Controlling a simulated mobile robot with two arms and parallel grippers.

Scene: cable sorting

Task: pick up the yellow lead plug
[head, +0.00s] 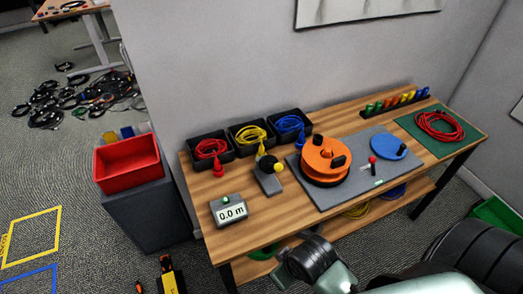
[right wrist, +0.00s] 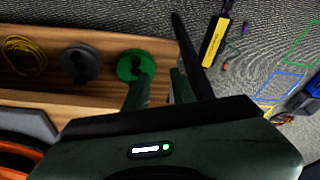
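A yellow plug (head: 261,151) stands at the front of the middle black bin (head: 233,142), which holds a coiled yellow lead (head: 250,135). It is small here, and the bin stands at the back left of the wooden bench (head: 200,181). The yellow plug does not show in the right wrist view. My right arm (head: 312,262) is at the bench's front edge in the head view, well away from the plug. My right gripper (right wrist: 157,77) has its two dark fingers apart with nothing seen between them, above the lower shelf. My left gripper is not in view.
A small stand with a yellow knob (head: 279,168) is just in front of the plug. Red (head: 218,168) and blue (head: 301,138) plugs flank it. An orange reel (head: 325,157) sits on a grey mat (head: 385,179). A meter (head: 231,212) stands front left. A green reel (right wrist: 135,66) lies on the shelf.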

